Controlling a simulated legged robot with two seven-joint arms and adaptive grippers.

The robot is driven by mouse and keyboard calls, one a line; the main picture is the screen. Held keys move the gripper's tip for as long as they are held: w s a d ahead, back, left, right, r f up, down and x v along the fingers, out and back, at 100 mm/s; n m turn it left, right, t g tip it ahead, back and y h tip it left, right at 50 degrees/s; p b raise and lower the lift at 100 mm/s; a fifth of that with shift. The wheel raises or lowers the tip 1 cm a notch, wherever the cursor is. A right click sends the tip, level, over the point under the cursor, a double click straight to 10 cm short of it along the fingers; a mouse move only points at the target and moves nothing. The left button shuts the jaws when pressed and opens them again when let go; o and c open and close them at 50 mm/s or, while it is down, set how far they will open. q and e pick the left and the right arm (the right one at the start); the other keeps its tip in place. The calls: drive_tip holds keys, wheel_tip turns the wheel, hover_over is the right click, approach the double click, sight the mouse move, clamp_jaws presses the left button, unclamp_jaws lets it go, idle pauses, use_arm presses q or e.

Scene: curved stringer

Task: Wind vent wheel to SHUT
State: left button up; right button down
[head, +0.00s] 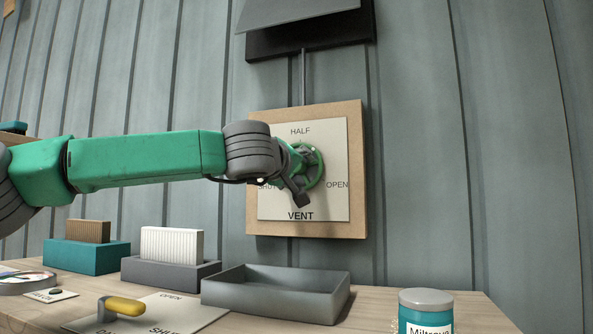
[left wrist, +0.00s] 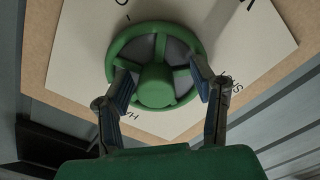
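The vent wheel (head: 319,166) is a green spoked handwheel on a pale plate (head: 331,133) marked HALF, SHUT, OPEN and VENT. My left gripper (head: 303,178) is at the wheel, covering its left part and some of the SHUT label in the head view. In the left wrist view the wheel (left wrist: 156,36) shows its rim, spokes and round hub. The gripper's two fingers (left wrist: 162,82) are spread apart on either side of the hub and overlap the rim. I cannot tell how firmly they touch it. No pointer on the wheel is readable. My right gripper is not in view.
A wooden backing board (head: 358,150) carries the plate on the ribbed wall. Below, a grey open tray (head: 275,305), boxes with brown and white blocks (head: 172,244), a yellow-handled lever (head: 124,305) and a teal jar (head: 426,315) stand on the bench.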

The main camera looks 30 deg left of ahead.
use_arm(q)
drive_tip(key=v, duration=1.2)
drive_tip(key=shift+a+f, duration=0.1)
